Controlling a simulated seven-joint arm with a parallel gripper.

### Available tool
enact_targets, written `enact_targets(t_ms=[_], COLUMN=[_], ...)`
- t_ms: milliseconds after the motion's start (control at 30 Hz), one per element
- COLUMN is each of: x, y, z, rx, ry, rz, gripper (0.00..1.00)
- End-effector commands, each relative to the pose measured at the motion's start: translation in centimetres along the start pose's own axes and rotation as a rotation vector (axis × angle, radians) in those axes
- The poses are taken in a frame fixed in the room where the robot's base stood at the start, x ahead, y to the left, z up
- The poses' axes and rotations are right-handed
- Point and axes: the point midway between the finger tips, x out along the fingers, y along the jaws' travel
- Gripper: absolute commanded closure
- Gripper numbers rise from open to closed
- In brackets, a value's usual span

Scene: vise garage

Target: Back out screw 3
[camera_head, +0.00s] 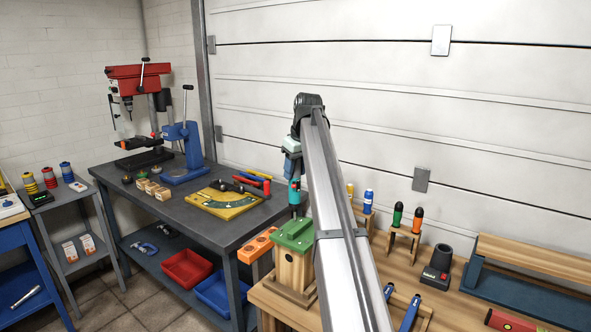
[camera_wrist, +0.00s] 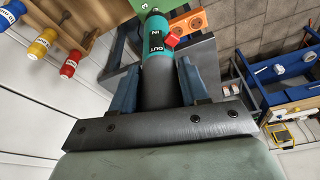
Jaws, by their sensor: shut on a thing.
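My gripper (camera_head: 292,168) is shut on a teal and black power driver (camera_head: 294,190). In the wrist view the driver (camera_wrist: 158,52) is between the two blue fingers (camera_wrist: 158,85) and shows the words IN and OUT and a red part at its side. In the head view the driver points down, with its lower end at the green roof of a wooden birdhouse (camera_head: 292,268). A bit of the green roof (camera_wrist: 143,5) shows at the top of the wrist view. I cannot see screw 3 or tell whether the bit touches it.
An orange holder with holes (camera_head: 259,245) stands left of the birdhouse. A grey bench (camera_head: 160,210) with a drill press (camera_head: 138,95) is at the left.

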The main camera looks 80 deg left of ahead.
Motion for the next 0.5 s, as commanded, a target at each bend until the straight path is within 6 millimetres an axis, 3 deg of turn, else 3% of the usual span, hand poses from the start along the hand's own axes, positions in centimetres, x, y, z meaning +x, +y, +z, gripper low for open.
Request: enact_targets(t_ms=[500], x=[-2.9], y=[0.0], z=[-0.8], rx=[0.000], ry=[0.000], rz=[0.000], gripper=[0.87])
